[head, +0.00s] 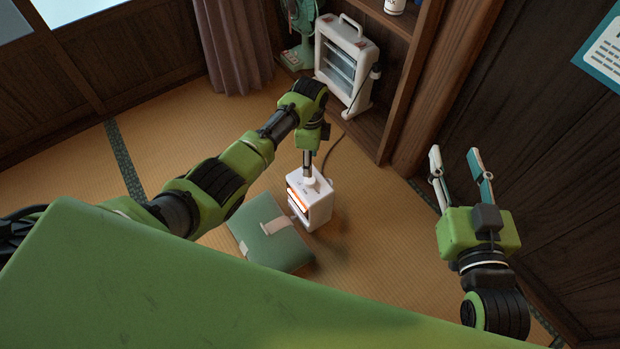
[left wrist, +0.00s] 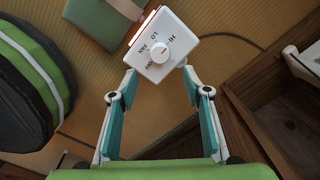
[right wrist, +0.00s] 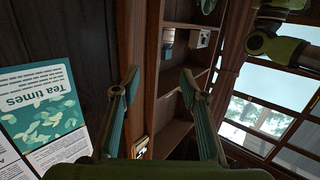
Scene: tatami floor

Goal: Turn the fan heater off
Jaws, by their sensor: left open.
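The fan heater (head: 319,212) is a small white box on the tatami, with an orange glow at its front. In the left wrist view its top panel (left wrist: 178,30) carries a round white knob (left wrist: 158,51) with HI, LO and FAN labels around it. A small red mark on the knob seems to face the HI side. My left gripper (head: 308,163) points down just over the heater's top. It is open, its fingers (left wrist: 160,74) apart on either side of the knob's near side; contact cannot be told. My right gripper (head: 453,152) is open and empty, off to the right.
A green cushion (head: 265,228) lies against the heater's left side. A larger white heater (head: 345,62) and a green fan (head: 298,22) stand by the wooden shelf (head: 412,80) at the back. A dark cord runs behind the fan heater. A poster (right wrist: 42,115) hangs on the wall.

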